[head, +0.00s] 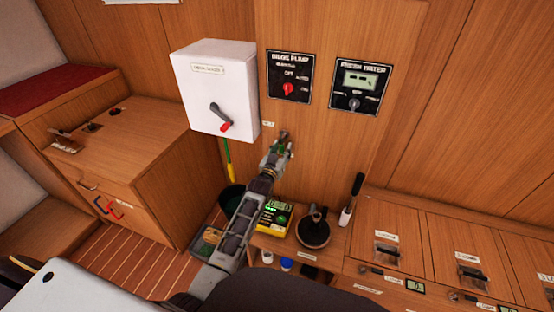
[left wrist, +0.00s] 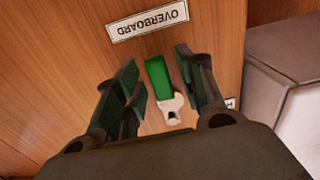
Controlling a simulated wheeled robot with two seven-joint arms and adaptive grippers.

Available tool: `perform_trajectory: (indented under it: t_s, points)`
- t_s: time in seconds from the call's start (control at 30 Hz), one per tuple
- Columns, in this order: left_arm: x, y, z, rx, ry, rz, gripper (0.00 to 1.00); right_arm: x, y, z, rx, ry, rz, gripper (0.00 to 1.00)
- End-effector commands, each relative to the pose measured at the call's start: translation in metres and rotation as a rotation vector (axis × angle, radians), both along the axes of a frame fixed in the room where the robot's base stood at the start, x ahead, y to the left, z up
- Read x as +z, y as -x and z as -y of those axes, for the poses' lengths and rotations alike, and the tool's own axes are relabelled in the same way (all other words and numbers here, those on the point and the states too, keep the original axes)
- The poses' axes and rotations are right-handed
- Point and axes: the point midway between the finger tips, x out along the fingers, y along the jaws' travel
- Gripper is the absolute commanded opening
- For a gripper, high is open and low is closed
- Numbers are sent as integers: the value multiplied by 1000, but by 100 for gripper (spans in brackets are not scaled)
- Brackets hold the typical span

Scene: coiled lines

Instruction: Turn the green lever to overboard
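The green lever (left wrist: 159,78) shows in the left wrist view on a pale metal pivot (left wrist: 172,107) against the wood panel. Its green end points toward the OVERBOARD label (left wrist: 148,20), which appears upside down. My left gripper (head: 284,142) reaches up to the panel below the bilge pump switch. In the left wrist view its two fingers (left wrist: 160,82) stand apart on either side of the lever, with visible gaps. I cannot tell how deep the lever sits between them. In the head view the gripper largely hides the lever. My right gripper is not in view.
A white box with a red-tipped handle (head: 208,88) hangs left of my left gripper. The bilge pump panel (head: 290,77) and fresh water panel (head: 360,87) are above. A yellow-green device (head: 274,217) and a black-handled tool (head: 352,198) are below.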

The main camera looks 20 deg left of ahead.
Motion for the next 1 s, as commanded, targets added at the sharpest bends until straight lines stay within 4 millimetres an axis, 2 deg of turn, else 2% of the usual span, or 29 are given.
perform_trajectory:
  t_s: [0.27,1.0]
  points:
    - [-1,14,-1,0,0,-1,39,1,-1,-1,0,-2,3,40]
    - [-1,77,-2,-1,1,-2,39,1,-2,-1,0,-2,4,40]
